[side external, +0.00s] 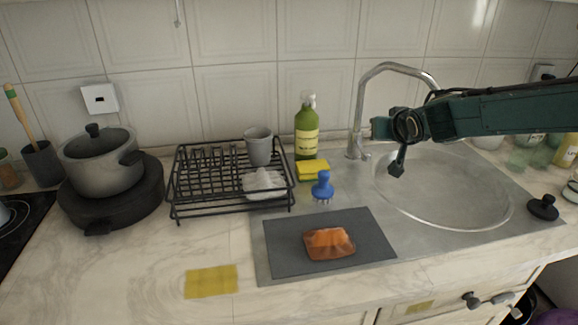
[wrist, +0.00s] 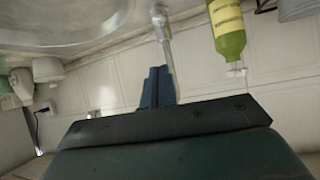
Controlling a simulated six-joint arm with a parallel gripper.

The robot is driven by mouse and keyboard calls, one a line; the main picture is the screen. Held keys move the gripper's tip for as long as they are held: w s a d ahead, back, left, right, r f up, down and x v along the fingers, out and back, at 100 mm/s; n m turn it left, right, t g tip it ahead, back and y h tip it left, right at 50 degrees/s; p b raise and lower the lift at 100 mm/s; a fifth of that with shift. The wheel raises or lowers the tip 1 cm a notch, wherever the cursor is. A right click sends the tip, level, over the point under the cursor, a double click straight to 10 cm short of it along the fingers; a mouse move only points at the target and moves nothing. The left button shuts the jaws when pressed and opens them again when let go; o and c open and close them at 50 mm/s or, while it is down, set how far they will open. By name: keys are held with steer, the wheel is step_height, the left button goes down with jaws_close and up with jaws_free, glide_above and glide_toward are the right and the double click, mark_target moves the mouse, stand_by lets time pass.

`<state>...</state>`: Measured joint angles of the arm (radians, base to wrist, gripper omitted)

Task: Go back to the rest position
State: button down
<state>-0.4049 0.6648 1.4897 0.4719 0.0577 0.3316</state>
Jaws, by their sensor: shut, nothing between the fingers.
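My gripper (side external: 397,168) hangs at the end of my teal arm over the left part of the round sink (side external: 440,222), just right of the faucet (side external: 361,110). It is shut with nothing in it, and it points down in the side view. In the wrist view a dark bar and teal arm surface fill the lower part, with the sink (wrist: 70,25) at the upper left.
A green bottle (side external: 306,130), yellow sponge (side external: 312,170) and blue brush (side external: 322,187) stand left of the faucet. A grey mat (side external: 285,255) holds an orange item (side external: 329,243). A dish rack (side external: 185,180) and pot (side external: 100,165) are further left. The front-left counter is mostly clear.

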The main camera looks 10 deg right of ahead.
steer(key=s+d+r+g, duration=0.1)
steer(key=s+d+r, duration=0.5)
steer(key=s, duration=0.5)
steer(key=s+d+r+g, duration=0.2)
steer(key=s+d+r, duration=0.35)
steer(key=s, duration=0.45)
steer(key=s+d+f+n+g+y, duration=0.1)
steer(key=s+d+f, duration=0.1)
steer(key=s, duration=1.1)
steer(key=s+d+f+n+g, duration=0.1)
steer(key=s+f, duration=0.2)
steer(key=s, duration=1.1)
steer(key=shift+d+g+y, duration=0.3)
steer(key=shift+d+y, duration=0.05)
steer(key=shift+y, duration=0.05)
